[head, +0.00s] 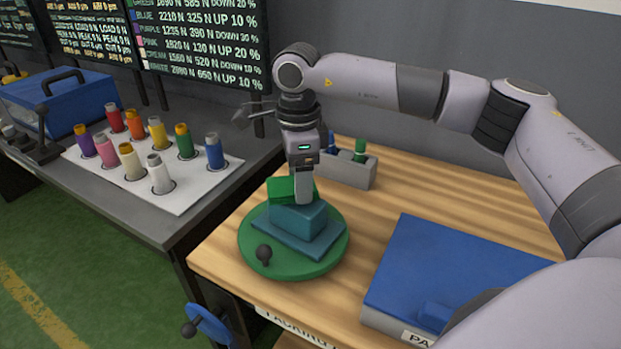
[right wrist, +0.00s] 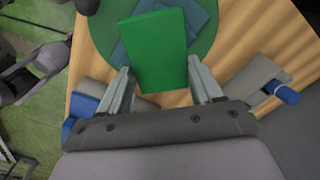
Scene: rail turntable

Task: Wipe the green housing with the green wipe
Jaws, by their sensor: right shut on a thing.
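The green wipe (head: 284,189) is a bright green block. In the right wrist view the wipe (right wrist: 158,50) sits between the two fingers. My right gripper (head: 304,196) points down over the turntable and is shut on it. The green housing (head: 297,219) is a teal block on a flat base plate, lying on the round green turntable (head: 262,238). The wipe is at the housing's far upper edge; I cannot tell whether they touch. The wipe and a finger hide part of the housing, whose teal edge shows in the right wrist view (right wrist: 203,18). My left gripper is not in view.
A black knob (head: 264,253) stands on the turntable's near edge. Behind is a grey holder (head: 349,170) with blue and green pens. A blue-topped case (head: 450,262) lies to the right. Several coloured bottles stand on a white board (head: 196,196) at left. Bare wood lies between turntable and case.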

